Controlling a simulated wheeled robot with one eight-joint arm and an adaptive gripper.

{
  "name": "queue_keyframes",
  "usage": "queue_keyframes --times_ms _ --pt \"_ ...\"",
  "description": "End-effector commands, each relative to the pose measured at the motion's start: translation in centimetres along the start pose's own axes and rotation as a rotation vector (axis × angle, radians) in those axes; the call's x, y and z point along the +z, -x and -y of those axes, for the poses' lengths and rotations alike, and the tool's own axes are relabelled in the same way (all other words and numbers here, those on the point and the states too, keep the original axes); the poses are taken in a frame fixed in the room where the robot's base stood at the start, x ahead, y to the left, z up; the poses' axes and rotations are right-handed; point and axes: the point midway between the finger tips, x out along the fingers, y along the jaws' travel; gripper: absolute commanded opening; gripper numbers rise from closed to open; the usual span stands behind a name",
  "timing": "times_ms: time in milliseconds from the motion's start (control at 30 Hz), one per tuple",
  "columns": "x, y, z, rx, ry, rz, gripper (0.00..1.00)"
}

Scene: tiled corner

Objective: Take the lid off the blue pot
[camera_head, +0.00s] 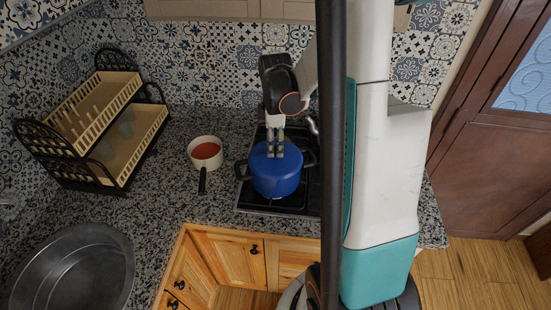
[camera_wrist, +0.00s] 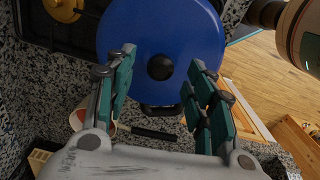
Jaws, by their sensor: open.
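The blue pot (camera_head: 276,182) stands on the dark stove (camera_head: 300,203) with its blue lid (camera_head: 262,160) on top. In the wrist view the round blue lid (camera_wrist: 160,25) fills the upper middle, with a dark round knob (camera_wrist: 160,67) at its centre. My gripper (camera_head: 275,155) is over the lid, pointing down. In the wrist view my gripper (camera_wrist: 158,100) has its fingers spread wide on either side below the knob, with nothing between them. I cannot tell whether the fingertips touch the lid.
A dish rack (camera_head: 100,110) is at the back left, and a metal sink basin (camera_head: 75,265) is at the front left. Granite counter (camera_head: 180,205) is clear between them.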

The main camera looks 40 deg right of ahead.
Motion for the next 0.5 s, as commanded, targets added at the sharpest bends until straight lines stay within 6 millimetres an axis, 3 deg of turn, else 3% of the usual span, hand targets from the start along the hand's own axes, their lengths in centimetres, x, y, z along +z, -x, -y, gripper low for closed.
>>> queue_keyframes --times_ms 200,500 --pt "0.1 -2.7 0.1 0.0 0.0 0.0 0.49" --pt "0.1 -2.9 0.1 0.0 0.0 0.0 0.47"
